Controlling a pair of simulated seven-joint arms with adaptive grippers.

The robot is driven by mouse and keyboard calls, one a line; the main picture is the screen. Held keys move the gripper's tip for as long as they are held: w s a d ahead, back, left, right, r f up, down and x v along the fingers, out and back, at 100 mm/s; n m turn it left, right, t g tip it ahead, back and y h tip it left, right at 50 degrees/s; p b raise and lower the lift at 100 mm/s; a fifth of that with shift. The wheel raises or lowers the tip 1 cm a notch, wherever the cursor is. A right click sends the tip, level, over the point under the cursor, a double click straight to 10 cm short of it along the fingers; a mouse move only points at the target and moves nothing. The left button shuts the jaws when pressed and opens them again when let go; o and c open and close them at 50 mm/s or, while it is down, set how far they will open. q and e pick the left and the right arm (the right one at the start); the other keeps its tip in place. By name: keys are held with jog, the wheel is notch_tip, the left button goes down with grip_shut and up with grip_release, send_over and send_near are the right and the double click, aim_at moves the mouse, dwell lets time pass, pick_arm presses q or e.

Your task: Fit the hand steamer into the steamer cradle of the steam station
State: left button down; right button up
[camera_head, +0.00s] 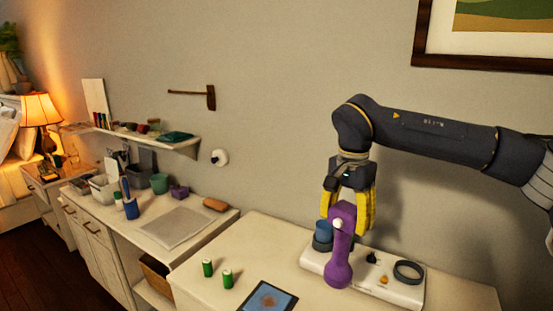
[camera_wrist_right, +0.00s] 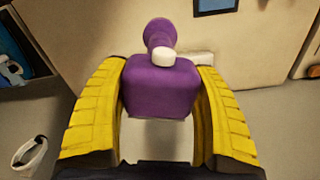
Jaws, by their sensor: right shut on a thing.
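The purple hand steamer (camera_head: 341,262) has a white round button and a narrow neck with a rounded lower end. My right gripper (camera_head: 348,205) is shut on its block-shaped part. In the right wrist view the steamer (camera_wrist_right: 160,88) sits between the yellow fingers (camera_wrist_right: 160,115). The white steam station (camera_head: 402,291) lies on the cabinet top, behind and below the steamer in the head view. A dark ring (camera_head: 408,271), possibly the steamer cradle, stands at its right end. I cannot tell whether the steamer touches the station. My left gripper is out of view.
The station carries a blue cup (camera_head: 322,232), a black knob and an orange knob. Two green cylinders (camera_head: 207,267) and a tablet (camera_head: 268,298) are on the cabinet top left of it. A lower counter (camera_head: 130,228) with containers stands farther left. The wall is close behind.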

jog(key=s+d+f+n, duration=0.4)
jog(key=s+f+n, duration=0.1)
jog(key=f, duration=0.2)
jog(key=shift+n, duration=0.4)
jog(key=w+d+r+m, duration=0.3)
jog(key=w+d+m, duration=0.4)
jog(key=d+m, duration=0.3)
jog(key=w+d+r+m, duration=0.3)
jog(key=w+d+m, duration=0.4)
jog(key=d+m, duration=0.3)
jog(key=d, duration=0.2)
jog(key=shift+w+d+m, duration=0.3)
jog(key=shift+w, duration=0.05)
